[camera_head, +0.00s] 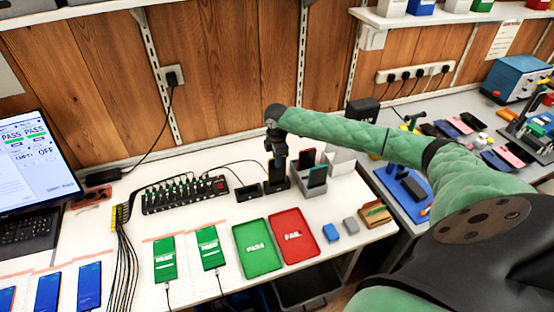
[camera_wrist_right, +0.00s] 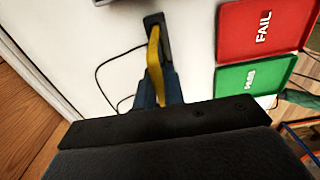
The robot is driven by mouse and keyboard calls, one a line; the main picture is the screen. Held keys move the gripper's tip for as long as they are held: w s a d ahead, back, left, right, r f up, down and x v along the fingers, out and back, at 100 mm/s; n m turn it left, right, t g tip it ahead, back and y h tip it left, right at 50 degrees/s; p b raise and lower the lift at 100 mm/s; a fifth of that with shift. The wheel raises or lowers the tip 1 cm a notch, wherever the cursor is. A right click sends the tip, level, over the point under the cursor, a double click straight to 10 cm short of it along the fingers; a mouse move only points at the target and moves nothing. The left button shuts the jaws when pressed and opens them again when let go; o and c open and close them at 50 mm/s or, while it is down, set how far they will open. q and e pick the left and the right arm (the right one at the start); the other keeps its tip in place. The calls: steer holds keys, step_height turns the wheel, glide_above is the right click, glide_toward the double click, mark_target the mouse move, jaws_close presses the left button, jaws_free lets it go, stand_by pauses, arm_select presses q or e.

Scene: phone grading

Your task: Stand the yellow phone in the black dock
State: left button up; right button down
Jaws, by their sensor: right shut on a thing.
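The yellow phone (camera_wrist_right: 153,58) shows edge-on in the right wrist view. My right gripper (camera_head: 277,160) is shut on it, and its blue-grey fingers (camera_wrist_right: 158,92) lie on both sides of the phone. The phone's far end overlaps the black dock (camera_wrist_right: 157,20); I cannot tell whether it is seated or just above. In the head view the gripper points straight down over the dock (camera_head: 278,186), and the phone is mostly hidden behind it. My left gripper is in neither view.
A rack with dark phones (camera_head: 316,176) stands close on the right. The green PASS tray (camera_head: 240,270) and red FAIL tray (camera_head: 310,253) lie in front. A cable (camera_wrist_right: 103,72) runs beside the dock.

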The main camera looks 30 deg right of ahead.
steer(key=shift+f, duration=0.4)
steer(key=shift+f, duration=0.25)
steer(key=c, duration=1.4)
jaws_free()
